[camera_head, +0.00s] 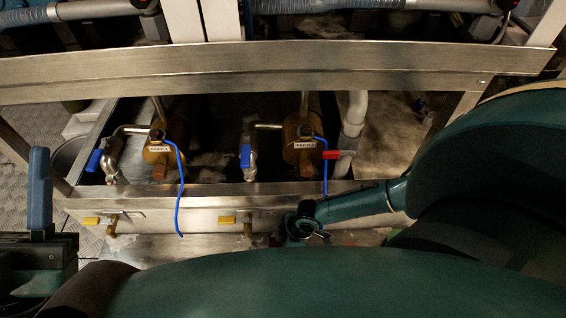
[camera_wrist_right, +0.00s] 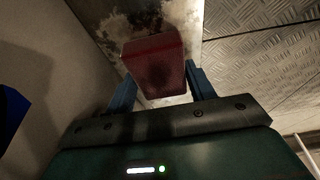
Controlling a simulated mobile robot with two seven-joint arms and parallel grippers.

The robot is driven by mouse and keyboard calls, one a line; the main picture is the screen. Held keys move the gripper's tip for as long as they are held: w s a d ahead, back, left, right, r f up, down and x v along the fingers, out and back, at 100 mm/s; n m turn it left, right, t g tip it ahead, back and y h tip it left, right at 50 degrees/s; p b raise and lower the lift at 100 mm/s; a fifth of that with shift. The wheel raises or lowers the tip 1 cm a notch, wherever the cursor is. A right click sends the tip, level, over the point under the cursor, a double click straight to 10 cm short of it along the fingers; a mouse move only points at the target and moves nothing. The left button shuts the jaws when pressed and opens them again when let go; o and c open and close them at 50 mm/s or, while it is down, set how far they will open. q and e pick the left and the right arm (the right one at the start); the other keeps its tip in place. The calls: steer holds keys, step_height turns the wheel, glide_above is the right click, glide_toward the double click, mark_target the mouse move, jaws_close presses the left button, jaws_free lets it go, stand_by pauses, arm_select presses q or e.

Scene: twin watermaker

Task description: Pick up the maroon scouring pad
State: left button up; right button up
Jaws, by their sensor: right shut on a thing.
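The maroon scouring pad (camera_wrist_right: 153,60) shows in the right wrist view as a dark red block. It sits between the two blue fingers of my right gripper (camera_wrist_right: 160,76), which is shut on it. In the head view my right arm's large teal links cover much of the lower and right part, and I cannot make out the right gripper's fingers there. My left gripper (camera_head: 40,188) is at the left edge of the head view, with a blue finger pointing up. Only one finger shows clearly, so its opening cannot be told. It is well away from the pad.
A steel frame beam (camera_head: 270,70) crosses the head view. Below it are brass-coloured pump bodies (camera_head: 303,150), blue-handled valves (camera_head: 246,155), a red-handled valve (camera_head: 331,154), blue tubing and small yellow-handled taps (camera_head: 91,221). Patterned metal floor (camera_wrist_right: 265,70) lies right in the wrist view.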

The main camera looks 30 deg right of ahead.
steer(key=shift+c, duration=0.9)
